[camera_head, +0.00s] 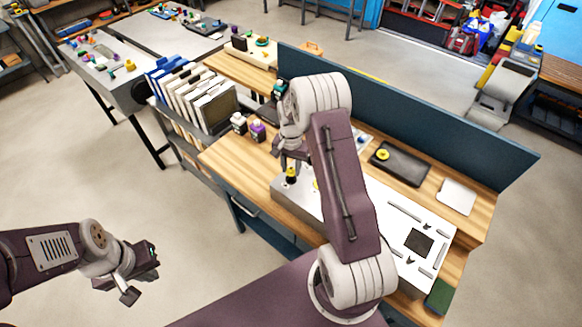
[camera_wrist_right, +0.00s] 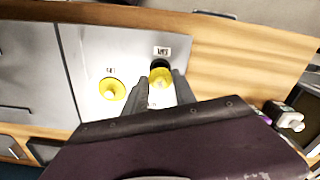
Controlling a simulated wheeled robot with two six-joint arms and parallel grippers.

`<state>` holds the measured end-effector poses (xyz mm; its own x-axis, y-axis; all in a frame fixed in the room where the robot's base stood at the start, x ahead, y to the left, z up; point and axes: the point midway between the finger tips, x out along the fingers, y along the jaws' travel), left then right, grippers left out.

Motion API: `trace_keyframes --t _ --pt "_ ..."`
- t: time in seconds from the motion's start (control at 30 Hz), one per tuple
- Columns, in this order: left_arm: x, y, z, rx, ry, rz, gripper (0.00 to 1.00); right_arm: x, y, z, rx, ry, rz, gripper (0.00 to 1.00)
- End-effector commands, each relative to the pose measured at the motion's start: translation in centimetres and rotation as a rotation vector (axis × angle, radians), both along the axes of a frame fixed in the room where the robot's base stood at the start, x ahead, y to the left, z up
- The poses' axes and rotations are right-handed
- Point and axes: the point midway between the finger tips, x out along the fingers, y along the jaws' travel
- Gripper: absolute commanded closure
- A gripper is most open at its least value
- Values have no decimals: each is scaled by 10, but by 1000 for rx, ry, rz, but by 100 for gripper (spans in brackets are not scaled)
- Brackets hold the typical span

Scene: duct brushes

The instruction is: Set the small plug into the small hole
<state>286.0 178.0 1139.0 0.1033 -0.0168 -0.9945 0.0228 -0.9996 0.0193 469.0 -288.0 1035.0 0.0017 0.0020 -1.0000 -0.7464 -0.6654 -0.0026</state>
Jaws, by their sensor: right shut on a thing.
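A yellow plug (camera_wrist_right: 161,77), which I take to be the small plug, is between the fingers of my right gripper (camera_wrist_right: 160,84). It is over the light panel, right by a dark round hole (camera_wrist_right: 162,64) that it partly covers. I cannot tell whether the plug is in the hole or just above it. Another yellow plug (camera_wrist_right: 112,89) is on the panel to the left in the wrist view. My left gripper (camera_head: 138,284) hangs away from the bench, apparently empty; its finger gap is unclear.
The light panel (camera_head: 398,198) lies on the wooden bench, partly hidden by my right arm. A dark tray (camera_head: 401,164) with a yellow piece is behind it. Small bottles (camera_head: 257,131) and a folder rack (camera_head: 201,98) stand left. A blue divider (camera_head: 420,118) runs along the back.

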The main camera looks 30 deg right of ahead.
Motion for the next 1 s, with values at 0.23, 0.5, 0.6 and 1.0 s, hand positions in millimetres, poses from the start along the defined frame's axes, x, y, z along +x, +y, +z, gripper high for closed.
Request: trace_keyframes --t 0.23,0.5,0.6,1.0 --pt "0 0 -1 0 0 0 100 0 0 -1 0 0 0 100" --pt "0 0 0 0 0 0 100 0 0 0 0 0 0 59" --pt "0 0 1 0 0 0 100 0 0 0 0 0 0 59" --pt "0 0 30 0 0 0 100 0 0 37 -1 -1 0 59"
